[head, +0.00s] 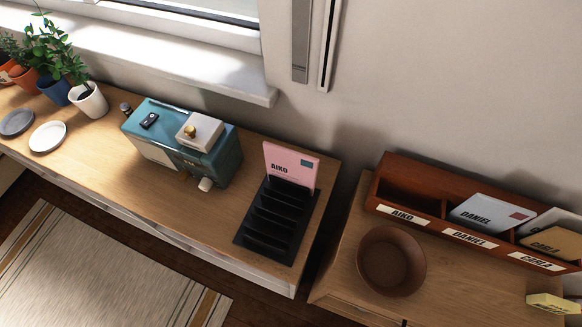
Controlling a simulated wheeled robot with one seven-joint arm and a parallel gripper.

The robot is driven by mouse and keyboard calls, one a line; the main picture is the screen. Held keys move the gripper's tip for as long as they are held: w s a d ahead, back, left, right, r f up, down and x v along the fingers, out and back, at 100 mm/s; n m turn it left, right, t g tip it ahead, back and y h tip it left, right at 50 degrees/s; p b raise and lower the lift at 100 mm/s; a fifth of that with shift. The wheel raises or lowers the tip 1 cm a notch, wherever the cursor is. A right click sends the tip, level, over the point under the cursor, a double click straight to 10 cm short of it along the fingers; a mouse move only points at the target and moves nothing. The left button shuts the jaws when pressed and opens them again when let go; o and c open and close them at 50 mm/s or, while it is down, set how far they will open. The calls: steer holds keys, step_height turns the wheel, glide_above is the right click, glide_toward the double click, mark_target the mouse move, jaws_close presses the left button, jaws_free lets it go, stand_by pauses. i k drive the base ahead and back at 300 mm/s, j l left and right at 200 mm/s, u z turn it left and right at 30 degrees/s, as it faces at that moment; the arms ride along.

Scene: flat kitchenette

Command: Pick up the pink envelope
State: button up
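The pink envelope (291,163) stands upright in the rearmost slot of a black letter rack (276,222). It bears the word AIKO and a dark stamp at its upper right. Its lower part is hidden by the rack. The rack's other slots look empty. The rack sits at the right end of the wooden counter (224,216). My gripper is not in view.
A teal radio (170,151) with a small white box (200,132) on top stands left of the rack. Plants and saucers are further left. On the right cabinet are a brown bowl (391,262) and a wooden sorter (404,214) labelled AIKO, DANIEL and CARLA.

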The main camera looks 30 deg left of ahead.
mark_target(299, 169)
steer(key=u, duration=1)
steer(key=k+l, duration=0.1)
steer(key=l, duration=1.9)
steer(key=i+j, duration=0.1)
steer(key=j, duration=0.25)
steer(key=i+j, duration=0.1)
steer(key=j, duration=0.25)
